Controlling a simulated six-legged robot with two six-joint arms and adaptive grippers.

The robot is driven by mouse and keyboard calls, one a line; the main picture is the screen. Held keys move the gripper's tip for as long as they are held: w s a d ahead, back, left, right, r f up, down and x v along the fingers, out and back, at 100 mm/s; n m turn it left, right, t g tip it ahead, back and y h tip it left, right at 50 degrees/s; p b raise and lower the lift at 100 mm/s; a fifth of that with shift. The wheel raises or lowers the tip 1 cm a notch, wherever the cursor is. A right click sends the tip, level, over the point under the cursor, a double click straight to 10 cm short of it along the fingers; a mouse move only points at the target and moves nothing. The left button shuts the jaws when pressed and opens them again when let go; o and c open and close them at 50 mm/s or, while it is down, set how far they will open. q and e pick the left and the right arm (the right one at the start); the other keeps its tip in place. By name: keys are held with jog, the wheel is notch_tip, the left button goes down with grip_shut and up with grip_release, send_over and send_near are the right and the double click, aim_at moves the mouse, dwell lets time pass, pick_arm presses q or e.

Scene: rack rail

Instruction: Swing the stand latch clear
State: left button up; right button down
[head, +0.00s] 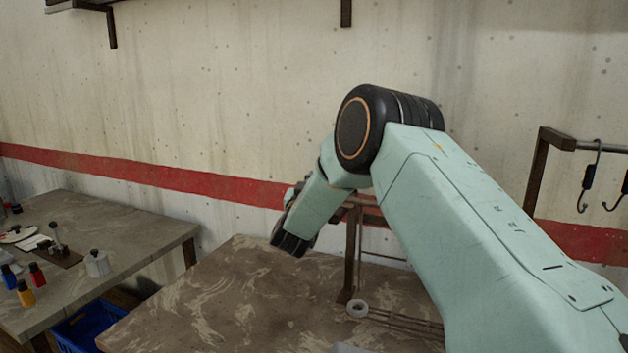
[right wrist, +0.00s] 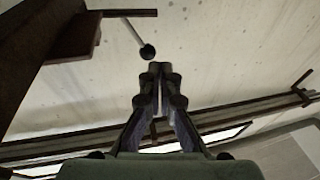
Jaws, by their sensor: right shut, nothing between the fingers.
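In the right wrist view, a pale rod with a black ball knob (right wrist: 147,51) sticks out beside a dark brown post with a bracket (right wrist: 75,46); it looks like the stand latch's handle. My right gripper (right wrist: 160,68) is shut and empty, its fingertips close to the knob in the picture. I cannot tell if they touch. In the head view, the brown stand's post (head: 350,255) rises from the near table, partly behind my right arm. The latch and my right fingers cannot be made out there. My left gripper is not in view.
A side table (head: 150,235) holds small bottles and a metal pot (head: 97,264). A blue crate (head: 85,328) sits below. Hooks (head: 588,178) hang from a rail at right.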

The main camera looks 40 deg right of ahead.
jog(key=s+a+f+b, duration=0.1)
jog(key=s+a, duration=0.3)
jog(key=a, duration=0.4)
jog(key=shift+a+f+b, duration=0.3)
jog(key=shift+a+f, duration=0.05)
jog(key=shift+f, duration=0.05)
jog(key=shift+s, duration=0.3)
